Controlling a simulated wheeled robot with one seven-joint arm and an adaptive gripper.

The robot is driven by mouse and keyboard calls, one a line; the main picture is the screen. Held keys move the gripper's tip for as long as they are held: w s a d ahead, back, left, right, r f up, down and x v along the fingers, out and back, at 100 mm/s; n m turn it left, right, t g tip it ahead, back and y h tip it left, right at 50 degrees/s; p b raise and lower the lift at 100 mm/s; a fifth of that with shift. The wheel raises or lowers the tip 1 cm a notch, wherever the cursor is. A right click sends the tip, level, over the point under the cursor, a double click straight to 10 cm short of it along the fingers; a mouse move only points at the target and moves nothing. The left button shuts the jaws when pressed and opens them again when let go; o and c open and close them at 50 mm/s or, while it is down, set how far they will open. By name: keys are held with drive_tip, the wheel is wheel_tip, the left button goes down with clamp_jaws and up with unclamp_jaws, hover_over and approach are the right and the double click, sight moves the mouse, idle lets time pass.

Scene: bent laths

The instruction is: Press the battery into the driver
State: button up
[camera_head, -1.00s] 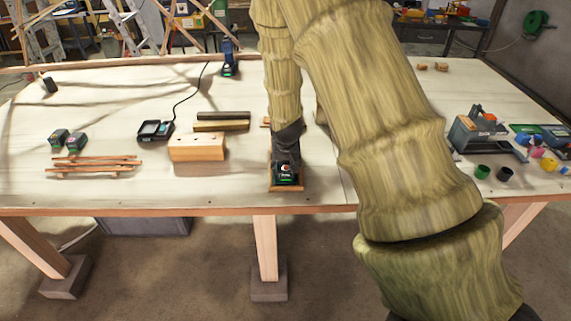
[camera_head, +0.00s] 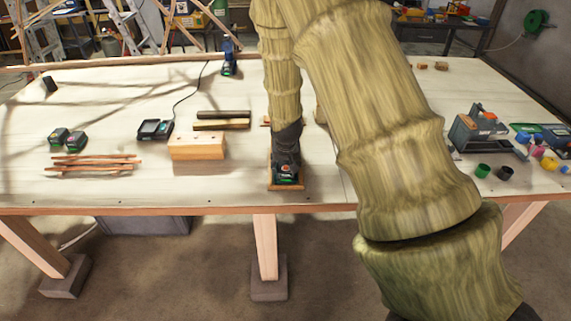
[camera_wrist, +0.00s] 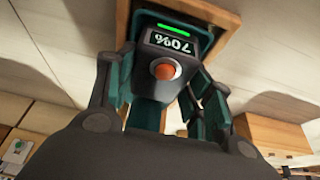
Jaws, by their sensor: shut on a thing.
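A teal housing (camera_wrist: 205,36) frames the battery's far end inside a wooden surround (camera_wrist: 228,18). It looks like part of the driver, but I cannot tell how deep the battery sits. My gripper hides most of the joint.
A wooden block (camera_head: 197,146) lies left of my gripper, with a charger (camera_head: 155,129) beyond it. A grey toolbox (camera_head: 475,130) and small pots (camera_head: 493,172) stand at right. A dark blue tool (camera_head: 229,64) stands at the back.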

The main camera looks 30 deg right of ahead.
drive_tip(key=shift+f, duration=0.15)
drive_tip(key=o, duration=1.4)
drive_tip(key=shift+c, duration=0.2)
drive_tip(key=shift+r+p, duration=2.4)
drive_tip(key=shift+r, duration=1.15)
